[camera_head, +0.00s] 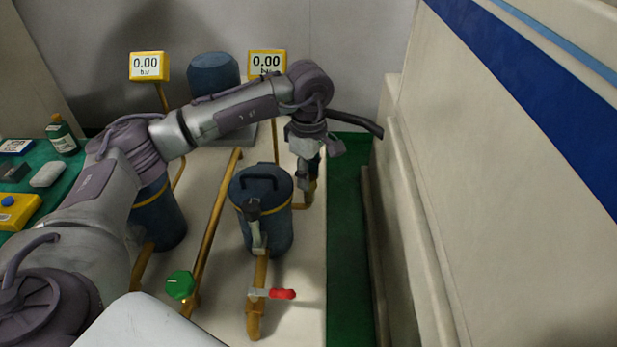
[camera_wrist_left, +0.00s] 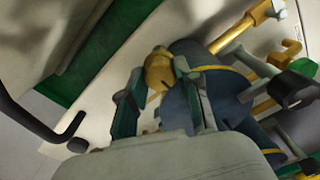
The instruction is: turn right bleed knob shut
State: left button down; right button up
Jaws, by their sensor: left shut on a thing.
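My left gripper (camera_head: 309,180) reaches down beside the right blue canister (camera_head: 268,230), at its right rear side. In the left wrist view, the two fingers of the left gripper (camera_wrist_left: 160,84) stand on either side of a rounded brass knob (camera_wrist_left: 158,68), which I take as the right bleed knob. The gripper is shut on it. In the head view the knob is hidden behind the fingers. The right gauge (camera_head: 267,63), on a brass stem behind, reads 0.00 bar. My right gripper is not in view.
The left canister (camera_head: 160,220) stands partly under my left arm. A brass pipe (camera_head: 218,215), a green knob (camera_head: 180,285) and a red-handled lever (camera_head: 283,294) are in front. The left gauge (camera_head: 149,66) reads 0.00. A large cream machine (camera_head: 500,200) borders the right side.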

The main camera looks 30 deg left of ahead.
pick_arm(q)
jog(key=shift+r, duration=0.1)
dwell(0.4)
jog(key=c, duration=0.8)
grip_release()
notch_tip(320, 180, up, 12)
